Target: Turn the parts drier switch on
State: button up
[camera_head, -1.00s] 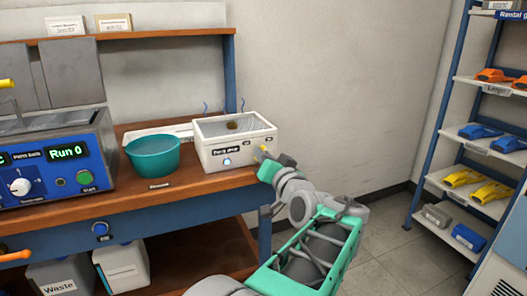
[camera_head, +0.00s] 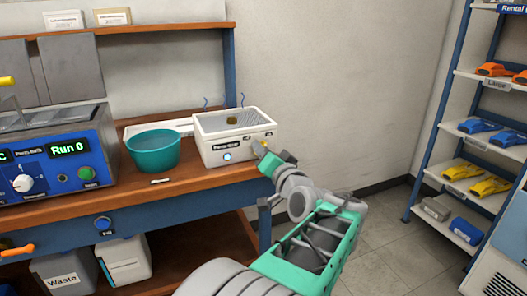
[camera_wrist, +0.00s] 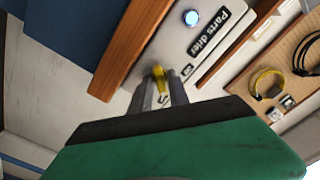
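The parts drier (camera_head: 207,140) is a white open-topped box at the right end of the bench. Its front has a dark label and a lit blue round light (camera_head: 227,157); the light also shows in the wrist view (camera_wrist: 191,18). A small yellow lever (camera_wrist: 159,74) stands out beside the label, at the front right. My gripper (camera_wrist: 161,88) is at this lever, its grey fingers close together around or just beside it. Contact and finger gap are not clear. In the head view my gripper (camera_head: 264,152) partly hides the switch area.
A teal bowl (camera_head: 153,153) stands left of the drier, near a blue control unit (camera_head: 60,160). The wooden bench edge (camera_wrist: 130,45) runs close to my gripper. A shelf rack (camera_head: 440,130) stands at the right. Open floor lies between bench and rack.

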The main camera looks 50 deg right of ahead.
jog(key=shift+o, duration=1.1)
jog(key=v, duration=0.8)
jog(key=shift+p, duration=0.3)
